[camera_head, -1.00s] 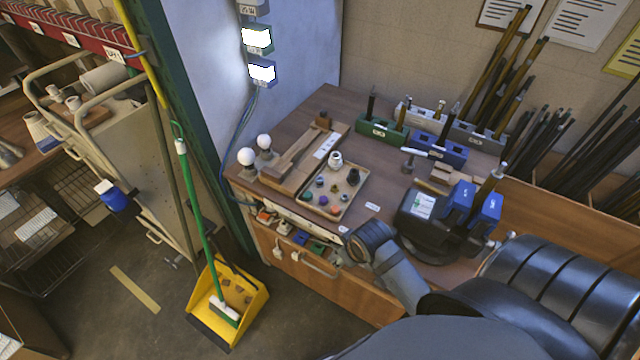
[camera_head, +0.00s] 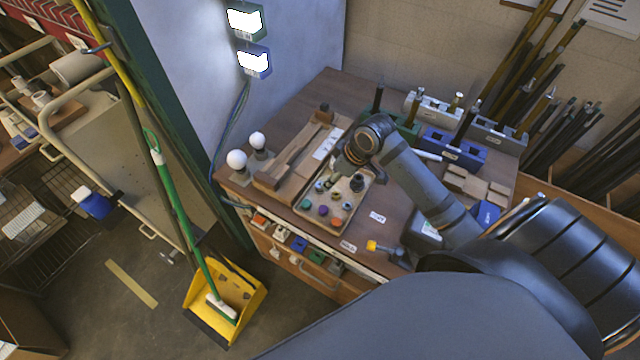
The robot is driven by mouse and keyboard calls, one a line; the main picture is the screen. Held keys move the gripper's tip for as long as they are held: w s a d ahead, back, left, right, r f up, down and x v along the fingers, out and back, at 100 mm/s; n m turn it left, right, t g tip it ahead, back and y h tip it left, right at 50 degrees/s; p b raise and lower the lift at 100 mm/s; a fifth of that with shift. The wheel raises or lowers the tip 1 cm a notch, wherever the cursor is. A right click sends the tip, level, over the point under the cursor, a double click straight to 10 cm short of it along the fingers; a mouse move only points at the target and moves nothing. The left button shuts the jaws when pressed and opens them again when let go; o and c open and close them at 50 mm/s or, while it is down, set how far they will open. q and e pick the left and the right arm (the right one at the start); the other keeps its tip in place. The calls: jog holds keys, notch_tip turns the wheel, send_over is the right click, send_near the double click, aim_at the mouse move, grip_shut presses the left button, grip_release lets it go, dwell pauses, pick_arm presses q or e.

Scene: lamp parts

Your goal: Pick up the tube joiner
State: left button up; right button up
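A shallow tan tray (camera_head: 362,204) on the workbench holds several small round parts, among them a purple one (camera_head: 323,210), an orange-red one (camera_head: 336,223), a green one (camera_head: 306,204) and a black one (camera_head: 357,183). I cannot tell which part is the tube joiner. My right arm comes in from the right, and its gripper (camera_head: 340,172) points down over the back left part of the tray. The fingers are small and partly hidden by the wrist, so their opening and any contact are unclear. My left gripper is out of view.
Two white bulbs (camera_head: 237,159) stand at the bench's left edge beside a wooden fixture (camera_head: 290,160). Green and blue blocks (camera_head: 453,148) stand behind my arm. A yellow dustpan (camera_head: 235,290) is on the floor.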

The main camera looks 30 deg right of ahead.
aim_at(319, 186)
jog(key=x, duration=0.3)
jog(key=shift+w+f, duration=0.15)
jog(key=shift+w, duration=0.05)
jog(key=shift+w+a+f, duration=0.1)
jog(key=shift+w+f, duration=0.15)
jog(key=shift+f, duration=0.3)
jog(key=x, duration=0.4)
jog(key=shift+w+a+r+p, duration=0.15)
jog(key=shift+w+a+p, duration=0.1)
jog(key=shift+p, duration=0.15)
jog(key=shift+w+f, duration=0.15)
jog(key=shift+f, duration=0.3)
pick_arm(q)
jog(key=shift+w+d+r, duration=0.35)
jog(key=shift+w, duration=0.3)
pick_arm(e)
jog(key=shift+c, duration=0.4)
grip_shut()
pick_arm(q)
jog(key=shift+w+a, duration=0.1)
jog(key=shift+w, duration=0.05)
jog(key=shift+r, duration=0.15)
pick_arm(e)
jog(key=shift+r, duration=0.15)
